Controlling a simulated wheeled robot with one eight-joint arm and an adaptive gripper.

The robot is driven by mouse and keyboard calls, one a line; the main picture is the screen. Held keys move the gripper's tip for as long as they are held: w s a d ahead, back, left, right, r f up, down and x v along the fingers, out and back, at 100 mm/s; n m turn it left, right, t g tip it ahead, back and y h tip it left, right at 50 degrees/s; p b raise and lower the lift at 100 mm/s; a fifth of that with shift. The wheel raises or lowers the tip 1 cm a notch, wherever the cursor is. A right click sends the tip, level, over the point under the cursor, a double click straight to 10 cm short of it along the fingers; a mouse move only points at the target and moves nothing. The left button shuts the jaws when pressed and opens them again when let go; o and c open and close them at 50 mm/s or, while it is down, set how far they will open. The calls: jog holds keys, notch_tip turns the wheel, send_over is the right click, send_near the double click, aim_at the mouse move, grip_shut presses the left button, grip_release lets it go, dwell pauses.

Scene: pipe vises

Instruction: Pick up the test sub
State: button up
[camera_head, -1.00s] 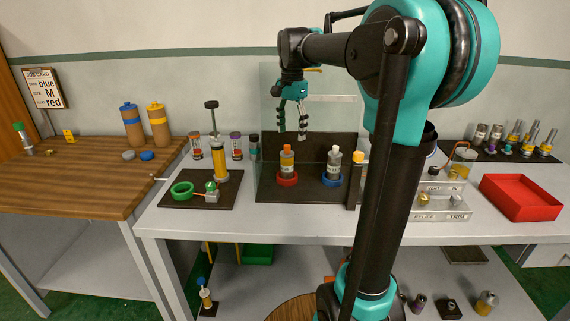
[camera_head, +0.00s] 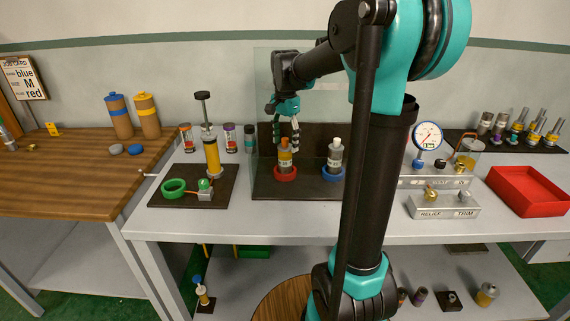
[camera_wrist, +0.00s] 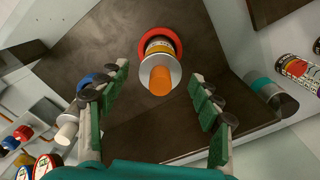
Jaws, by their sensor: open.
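No label shows which thing is the test sub. An orange-topped cylinder with a grey shoulder and amber band (camera_head: 284,160) stands upright in a red ring (camera_head: 285,175) on a dark stand. The wrist view shows this cylinder (camera_wrist: 159,76) end-on, its orange tip pointing toward the camera. My gripper (camera_head: 287,143) is open just above it. In the wrist view my two green-padded fingers (camera_wrist: 158,90) lie to either side of the cylinder, apart from it. A similar white-topped cylinder (camera_head: 335,158) stands in a blue ring (camera_head: 332,174) to the right.
A clear panel (camera_head: 262,90) stands around the dark stand. A pump with a tall handle (camera_head: 212,155) and green ring (camera_head: 173,186) is at left. A pressure gauge (camera_head: 427,136), a relief/trim block (camera_head: 443,206) and an empty red tray (camera_head: 526,190) are at right.

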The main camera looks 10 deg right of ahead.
jog(key=shift+f, duration=3.55)
grip_shut()
